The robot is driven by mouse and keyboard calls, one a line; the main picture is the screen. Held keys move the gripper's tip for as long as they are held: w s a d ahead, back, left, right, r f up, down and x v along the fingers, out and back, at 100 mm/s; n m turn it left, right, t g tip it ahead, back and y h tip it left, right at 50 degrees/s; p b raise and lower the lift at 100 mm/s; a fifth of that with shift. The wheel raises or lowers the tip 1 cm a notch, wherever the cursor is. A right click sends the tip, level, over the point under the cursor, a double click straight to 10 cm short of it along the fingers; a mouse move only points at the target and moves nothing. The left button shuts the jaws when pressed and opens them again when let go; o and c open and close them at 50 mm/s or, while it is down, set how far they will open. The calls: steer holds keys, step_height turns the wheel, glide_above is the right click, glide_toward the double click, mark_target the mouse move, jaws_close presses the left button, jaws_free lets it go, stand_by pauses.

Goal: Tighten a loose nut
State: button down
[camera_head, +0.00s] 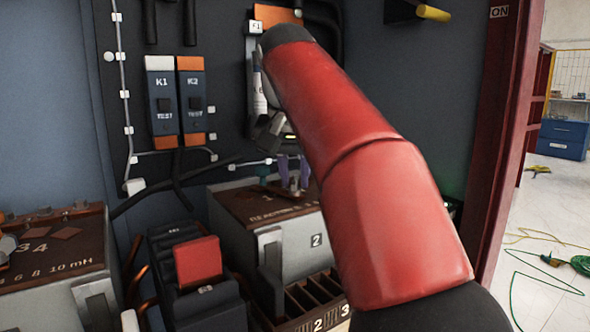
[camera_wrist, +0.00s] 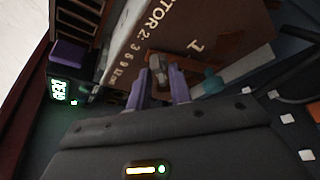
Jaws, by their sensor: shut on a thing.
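The brown-topped reactor box (camera_head: 265,206) stands at the centre of the head view. Its lettered brown top also fills the upper part of the wrist view (camera_wrist: 150,28). My gripper (camera_head: 292,177) reaches down to the back of this top. In the wrist view its two purple fingers (camera_wrist: 159,88) are shut on a small metallic nut (camera_wrist: 158,66) on the top's terminal. The nut is small and dim, so its seating and thread are not clear. In the head view my red arm and the fingers hide it.
A teal terminal piece (camera_head: 263,172) stands just left of the fingers. The K1 (camera_head: 162,98) and K2 (camera_head: 191,98) modules hang on the back panel. A black block with a red cap (camera_head: 198,260) stands at front left. A red cabinet frame (camera_head: 505,130) bounds the right.

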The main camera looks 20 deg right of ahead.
steer(key=m+g+h+p, duration=0.1)
steer(key=m+p, duration=0.2)
steer(key=m, duration=0.1)
steer(key=shift+a+r, duration=0.15)
steer(key=m+p, duration=0.1)
steer(key=m, duration=0.1)
steer(key=m+g+h+p, duration=0.1)
steer(key=m+p, duration=0.1)
steer(key=shift+w+f, duration=0.1)
steer(key=shift+f, duration=0.1)
steer(key=shift+f+m+g+p, duration=0.15)
steer(key=shift+m+g+p, duration=0.3)
steer(key=shift+m, duration=0.25)
steer(key=c, duration=1.7)
jaws_free()
steer(key=shift+o, duration=0.7)
steer(key=shift+w+f, duration=0.1)
steer(key=shift+r, duration=0.25)
